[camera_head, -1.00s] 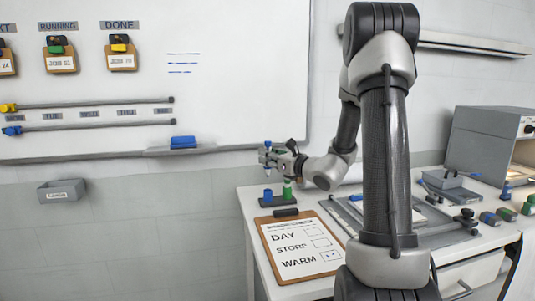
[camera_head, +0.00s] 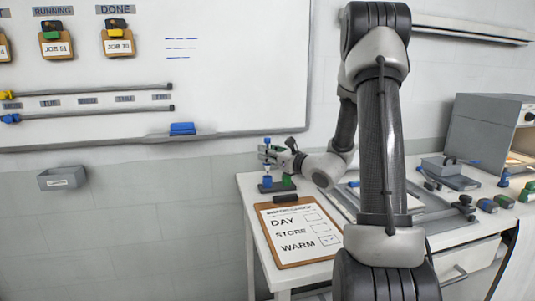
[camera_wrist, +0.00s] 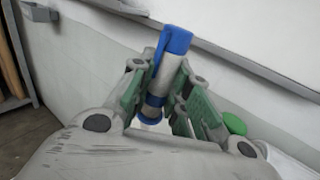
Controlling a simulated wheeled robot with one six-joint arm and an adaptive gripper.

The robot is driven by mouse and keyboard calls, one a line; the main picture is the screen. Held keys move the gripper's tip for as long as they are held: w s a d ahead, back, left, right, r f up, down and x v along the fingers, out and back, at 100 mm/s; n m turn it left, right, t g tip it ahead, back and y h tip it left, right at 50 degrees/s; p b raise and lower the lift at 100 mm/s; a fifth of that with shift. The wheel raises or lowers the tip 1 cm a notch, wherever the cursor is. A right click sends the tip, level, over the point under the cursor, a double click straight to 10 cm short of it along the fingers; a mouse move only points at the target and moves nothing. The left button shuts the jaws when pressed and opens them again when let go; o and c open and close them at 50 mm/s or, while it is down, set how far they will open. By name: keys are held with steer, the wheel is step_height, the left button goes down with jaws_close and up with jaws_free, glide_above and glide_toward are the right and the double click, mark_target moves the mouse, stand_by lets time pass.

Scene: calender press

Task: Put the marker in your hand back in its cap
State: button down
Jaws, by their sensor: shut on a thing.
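My gripper (camera_head: 267,156) is shut on a marker with a pale grey body and blue ends. In the wrist view the marker (camera_wrist: 166,70) stands slightly tilted between the green finger pads, with its blue band and pale tip low between the fingers. In the head view the marker is small and roughly upright, straight above the blue cap (camera_head: 267,182) in a small dark stand (camera_head: 276,188). I cannot tell whether the tip touches the cap. The wrist view does not clearly show the blue cap.
A green cap or marker (camera_head: 287,181) stands beside the blue cap, close to my gripper; its round green top (camera_wrist: 234,124) shows in the wrist view. A clipboard (camera_head: 298,236) lies in front on the white table. The whiteboard (camera_head: 220,80) and wall are behind.

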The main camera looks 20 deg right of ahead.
mark_target(269, 165)
steer(key=shift+f, duration=2.25)
stand_by(0.5)
steer(key=c, duration=1.3)
jaws_free()
